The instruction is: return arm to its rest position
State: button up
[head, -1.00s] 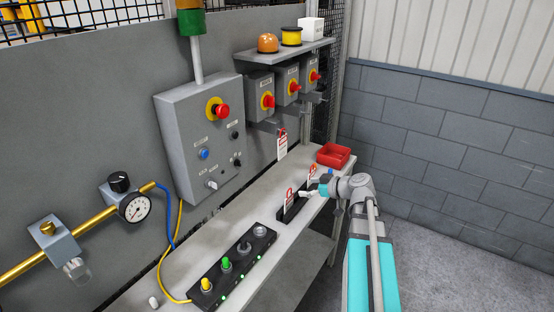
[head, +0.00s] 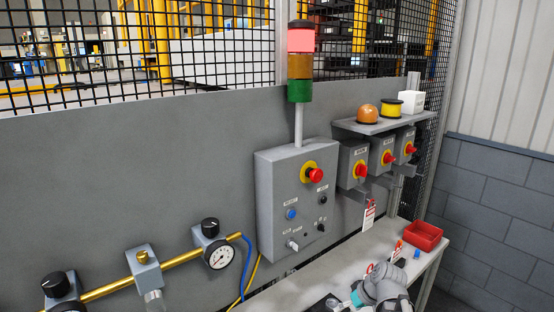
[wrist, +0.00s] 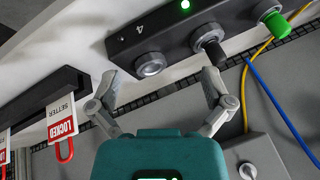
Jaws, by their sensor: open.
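My arm shows at the bottom of the head view, low over the bench and cut off by the frame edge. My gripper (wrist: 158,88) shows in the wrist view with its two grey fingers spread wide and nothing between them. Beyond the fingertips is a dark button box (wrist: 178,45) with grey, black and green knobs. At the left of the wrist view a dark holder (wrist: 45,103) carries white tags marked "LOCKED" with red padlock shapes (wrist: 62,122). I cannot tell from these views whether the fingers touch anything.
The bench (head: 290,297) runs along a grey panel, with a red bin (head: 422,236) at its far end. A control box (head: 290,205) and several red-knobbed switch boxes stick out from the panel. Brass piping with a gauge (head: 219,256) is at lower left. A tag (head: 369,214) hangs below the switches.

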jog(key=s+a+m+h, duration=0.1)
jog(key=s+a+f+g+h, duration=0.1)
jog(key=s, duration=0.1)
jog(key=s+a+f+m+g+h, duration=0.1)
jog(key=shift+s+a+m, duration=0.1)
jog(key=shift+s+m, duration=0.2)
jog(key=shift+s+a+f+m+g+h, duration=0.15)
jog(key=shift+s+m+g+h, duration=0.25)
jog(key=shift+s+m+h, duration=0.4)
jog(key=shift+w, duration=0.1)
dwell(1.6)
